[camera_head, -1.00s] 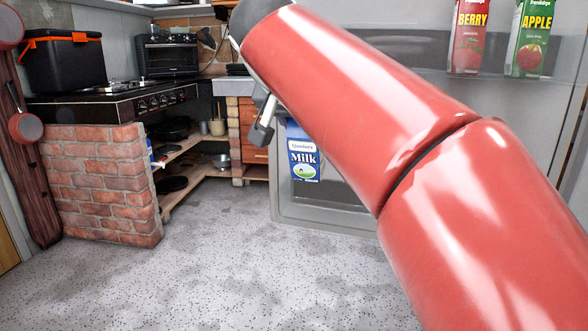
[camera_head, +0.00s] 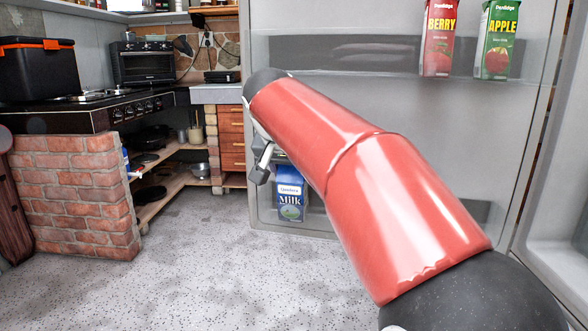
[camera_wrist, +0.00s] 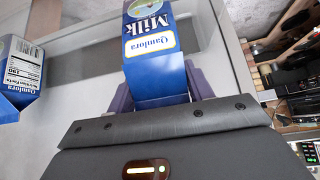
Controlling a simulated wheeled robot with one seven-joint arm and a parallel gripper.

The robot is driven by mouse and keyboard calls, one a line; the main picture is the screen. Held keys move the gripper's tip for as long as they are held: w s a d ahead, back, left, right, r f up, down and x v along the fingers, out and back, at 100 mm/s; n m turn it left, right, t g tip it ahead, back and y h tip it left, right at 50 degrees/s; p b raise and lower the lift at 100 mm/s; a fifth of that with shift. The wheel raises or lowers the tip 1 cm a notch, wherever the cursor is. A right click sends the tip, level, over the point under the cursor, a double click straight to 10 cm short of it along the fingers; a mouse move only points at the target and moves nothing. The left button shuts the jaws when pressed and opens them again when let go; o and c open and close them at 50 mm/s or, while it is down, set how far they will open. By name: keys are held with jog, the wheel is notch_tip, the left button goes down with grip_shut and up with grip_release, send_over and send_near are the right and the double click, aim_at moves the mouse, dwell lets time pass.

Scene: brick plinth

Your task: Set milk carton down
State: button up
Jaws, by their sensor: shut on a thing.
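The blue and white milk carton (camera_head: 290,195) is upright in the head view, low in front of the pale fridge interior. My gripper (camera_wrist: 160,90) is shut on its blue top, with a finger on each side of the carton in the wrist view. In that view the carton's front (camera_wrist: 150,32) extends away from the gripper. In the head view my red arm hides most of the gripper. I cannot tell whether the carton's base touches the fridge floor.
Another blue carton (camera_wrist: 18,75) is to the left in the wrist view, apart from the held one. Berry (camera_head: 438,38) and apple (camera_head: 497,40) juice cartons stand on an upper fridge shelf. A brick plinth (camera_head: 75,195) stands left. The speckled floor (camera_head: 200,275) is clear.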

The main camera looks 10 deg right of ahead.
jog(key=shift+w+d+r+g+y, duration=0.15)
jog(key=shift+w+r+g+y, duration=0.15)
jog(key=shift+w+g, duration=0.1)
jog(key=shift+f, duration=1)
jog(key=shift+f, duration=0.1)
jog(key=o, duration=1.2)
